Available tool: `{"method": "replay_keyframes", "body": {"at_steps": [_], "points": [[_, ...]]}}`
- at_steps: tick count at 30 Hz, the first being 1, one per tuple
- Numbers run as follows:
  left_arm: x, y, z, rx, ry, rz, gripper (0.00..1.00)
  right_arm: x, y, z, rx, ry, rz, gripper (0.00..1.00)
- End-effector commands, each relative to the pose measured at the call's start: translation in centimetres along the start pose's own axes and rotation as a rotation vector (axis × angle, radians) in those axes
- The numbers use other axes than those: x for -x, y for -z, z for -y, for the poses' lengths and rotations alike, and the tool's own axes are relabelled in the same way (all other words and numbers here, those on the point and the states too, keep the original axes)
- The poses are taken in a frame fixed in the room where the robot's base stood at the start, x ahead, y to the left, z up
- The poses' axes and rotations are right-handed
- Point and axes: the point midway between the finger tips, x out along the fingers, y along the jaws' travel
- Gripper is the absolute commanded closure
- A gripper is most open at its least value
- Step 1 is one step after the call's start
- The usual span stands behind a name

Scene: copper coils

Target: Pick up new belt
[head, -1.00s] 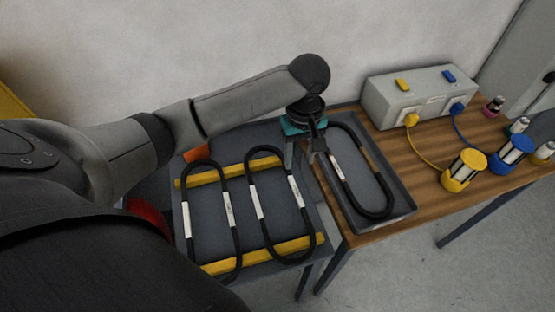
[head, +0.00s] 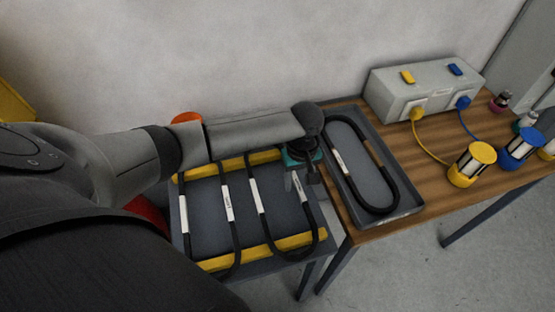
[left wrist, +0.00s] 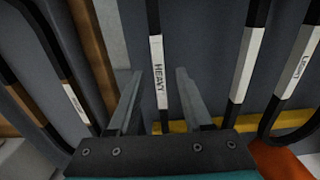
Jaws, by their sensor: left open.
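Two black looped belts with white labels lie across yellow bars in the left tray in the head view. The right one (head: 256,195) shows a "HEAVY" label in the left wrist view (left wrist: 158,65). The left one (head: 227,195) reads "LIGHT" there (left wrist: 300,62). My left gripper (head: 302,192) is open above the right side of the heavy belt. In the left wrist view its fingers (left wrist: 158,78) stand on either side of the labelled strand, apart from it. The arm hides the far ends of both belts. My right gripper is not in view.
A grey tray (head: 414,215) on the wooden table (head: 430,180) holds another belt (head: 390,180) with brown patches. A grey box (head: 420,90) with yellow and blue plugs stands behind. A yellow lantern-like object (head: 471,165) and a blue one (head: 520,148) stand to the right.

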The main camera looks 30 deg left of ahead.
Motion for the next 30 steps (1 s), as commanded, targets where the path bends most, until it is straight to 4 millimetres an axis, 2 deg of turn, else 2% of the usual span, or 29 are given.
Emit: {"method": "replay_keyframes", "body": {"at_steps": [5, 18, 30], "points": [[0.05, 0.0, 0.0, 0.0, 0.0, 0.0, 0.51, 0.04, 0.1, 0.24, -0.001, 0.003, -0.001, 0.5], [0.07, 0.01, 0.02, 0.0, 0.0, 0.0, 1.0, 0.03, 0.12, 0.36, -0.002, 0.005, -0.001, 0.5], [0.08, 0.03, 0.02, 0.0, 0.001, -0.001, 1.0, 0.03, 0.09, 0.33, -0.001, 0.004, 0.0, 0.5]]}}
